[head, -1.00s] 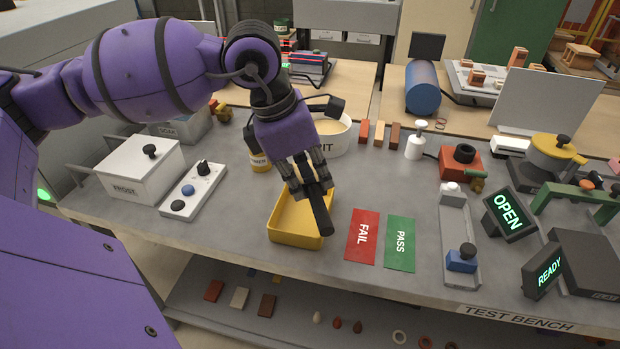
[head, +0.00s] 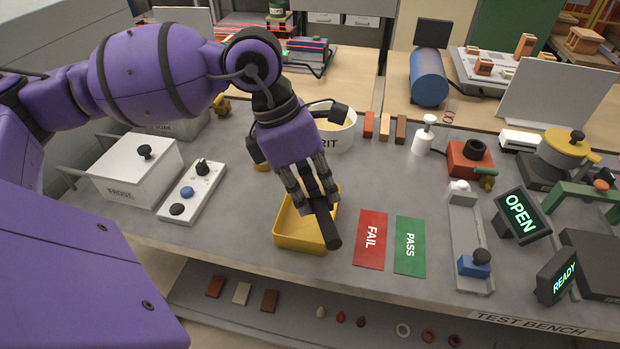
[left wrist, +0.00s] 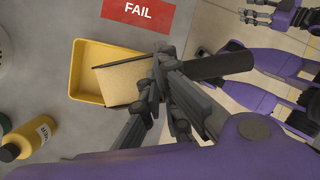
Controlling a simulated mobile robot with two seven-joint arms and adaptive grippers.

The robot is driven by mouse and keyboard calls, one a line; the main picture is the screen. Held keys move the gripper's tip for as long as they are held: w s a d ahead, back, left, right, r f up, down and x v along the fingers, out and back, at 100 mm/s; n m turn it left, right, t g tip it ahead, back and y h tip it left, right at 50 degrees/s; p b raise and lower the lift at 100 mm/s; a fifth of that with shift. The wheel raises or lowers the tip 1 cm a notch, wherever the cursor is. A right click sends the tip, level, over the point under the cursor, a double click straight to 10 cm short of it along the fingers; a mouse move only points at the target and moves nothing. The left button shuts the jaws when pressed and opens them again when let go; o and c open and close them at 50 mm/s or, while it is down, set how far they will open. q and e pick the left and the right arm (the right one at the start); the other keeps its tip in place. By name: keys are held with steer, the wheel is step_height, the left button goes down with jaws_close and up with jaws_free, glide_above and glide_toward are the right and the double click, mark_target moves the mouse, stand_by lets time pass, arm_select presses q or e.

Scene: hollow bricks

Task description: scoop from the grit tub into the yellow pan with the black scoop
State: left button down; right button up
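The yellow pan (head: 290,243) sits on the bench below my left gripper (head: 316,198); it also shows in the left wrist view (left wrist: 78,78). My left gripper is shut on the black scoop's handle (head: 327,226), which points toward the bench's front edge. In the left wrist view the scoop (left wrist: 222,66) has its bowl over the pan, with beige grit (left wrist: 125,82) in it. The grit tub (head: 345,138) is a white round tub behind the gripper, partly hidden by my arm. My right gripper (left wrist: 252,11) shows small in the left wrist view, its fingers apart, empty.
Red FAIL (head: 370,252) and green PASS (head: 410,247) cards lie right of the pan. A button panel (head: 190,192) and a white FROST box (head: 135,170) stand left. A yellow bottle (left wrist: 30,140) shows in the left wrist view. Several bricks (head: 385,127) stand beside the tub.

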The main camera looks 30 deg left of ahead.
arm_select(q)
steer(key=shift+f, duration=0.1)
steer(key=shift+w+a+f, duration=0.15)
steer(key=shift+w+a, duration=0.1)
steer(key=shift+w, duration=0.05)
steer(key=shift+s+d+g+h, duration=0.25)
steer(key=shift+d+g+h, duration=0.05)
steer(key=shift+g+h, duration=0.1)
steer(key=shift+f+g, duration=0.1)
steer(key=shift+g, duration=0.2)
steer(key=shift+w+a+h, duration=0.1)
steer(key=shift+a+h, duration=0.05)
steer(key=shift+h, duration=0.15)
steer(key=shift+w, duration=0.1)
arm_select(e)
steer(key=shift+s+a+f, duration=0.15)
steer(key=shift+s+f, duration=0.1)
steer(key=shift+w, duration=0.1)
